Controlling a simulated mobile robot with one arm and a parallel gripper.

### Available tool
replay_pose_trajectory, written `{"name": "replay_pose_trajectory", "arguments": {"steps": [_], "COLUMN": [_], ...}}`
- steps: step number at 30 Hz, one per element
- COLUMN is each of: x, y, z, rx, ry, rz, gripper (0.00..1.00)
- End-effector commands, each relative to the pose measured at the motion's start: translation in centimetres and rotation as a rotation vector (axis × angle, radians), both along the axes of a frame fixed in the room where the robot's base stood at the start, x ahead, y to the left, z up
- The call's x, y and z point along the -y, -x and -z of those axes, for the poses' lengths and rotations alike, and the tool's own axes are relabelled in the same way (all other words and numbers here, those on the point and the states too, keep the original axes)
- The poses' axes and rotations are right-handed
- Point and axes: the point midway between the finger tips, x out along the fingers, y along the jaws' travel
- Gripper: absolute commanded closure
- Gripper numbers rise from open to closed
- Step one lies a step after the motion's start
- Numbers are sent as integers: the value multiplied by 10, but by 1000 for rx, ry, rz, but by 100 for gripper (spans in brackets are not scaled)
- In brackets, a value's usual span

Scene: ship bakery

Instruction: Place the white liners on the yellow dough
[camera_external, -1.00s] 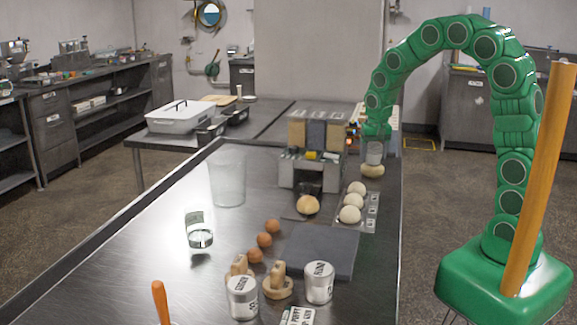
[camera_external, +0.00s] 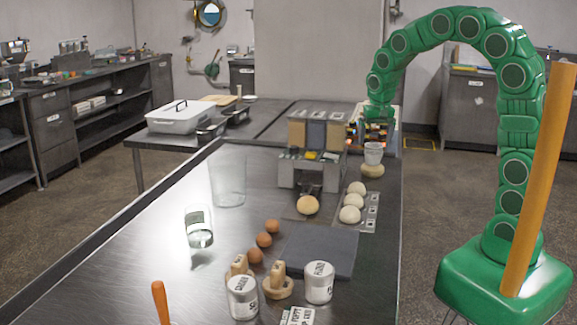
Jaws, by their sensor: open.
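A white cup-shaped liner (camera_external: 373,153) stands upright on a tan-yellow dough ball (camera_external: 372,171) near the far right end of the steel counter. My gripper (camera_external: 373,138) is at the end of the green arm, just above and behind the liner; it is small in view and its fingers are hard to make out, but it is open. Another yellowish dough ball (camera_external: 308,205) sits in front of the grey press-like machine. Several paler dough balls (camera_external: 351,200) lie in a row on a labelled strip.
The machine (camera_external: 318,165) stands left of the liner. A clear glass cylinder (camera_external: 228,180), brown eggs (camera_external: 264,240), a dark slab (camera_external: 318,250) and labelled white jars (camera_external: 319,283) stand on the counter. Small coloured items (camera_external: 376,128) lie behind the liner.

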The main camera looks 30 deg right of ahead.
Motion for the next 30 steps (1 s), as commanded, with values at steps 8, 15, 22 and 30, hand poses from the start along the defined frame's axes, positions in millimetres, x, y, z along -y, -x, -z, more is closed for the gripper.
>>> {"name": "replay_pose_trajectory", "arguments": {"steps": [8,15,22,30], "x": [-3,-3,-3,-3], "y": [4,8,8,8], "z": [-45,-58,-59,-59], "rx": [8,2,2,2], "ry": [-1,0,0,0], "rz": [-1,0,-1,-1], "gripper": [5,5,5,5]}}
